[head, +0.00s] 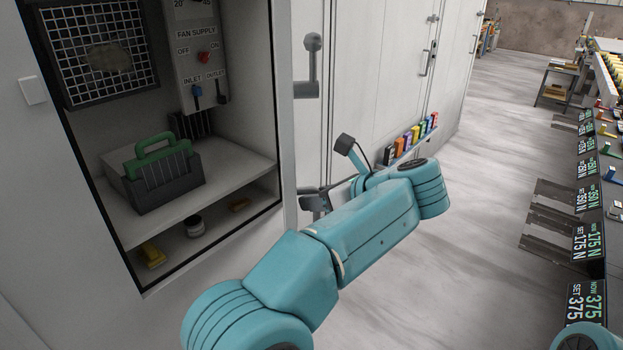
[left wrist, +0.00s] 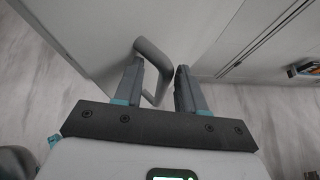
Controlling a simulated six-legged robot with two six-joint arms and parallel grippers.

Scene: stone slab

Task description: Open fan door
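A white cabinet (head: 45,150) stands open at the left, its inside showing. A pale door panel (head: 305,130) stands at the right side of the opening. A grey loop handle (left wrist: 152,48) on a white panel shows in the left wrist view. My left gripper (left wrist: 160,72) has its fingers apart, with part of the handle in the gap between them; firm contact cannot be made out. In the head view this gripper (head: 313,202) is small and dark, low beside the panel, partly hidden by my arm. My right gripper is out of view.
Inside the cabinet are a mesh grille (head: 105,52), a fan supply switch panel (head: 198,55) and a green-handled box (head: 163,175). Tall white lockers (head: 385,70) stand behind, with colored items (head: 410,137) on a ledge. Grey floor (head: 480,210) is open toward a bench at the right.

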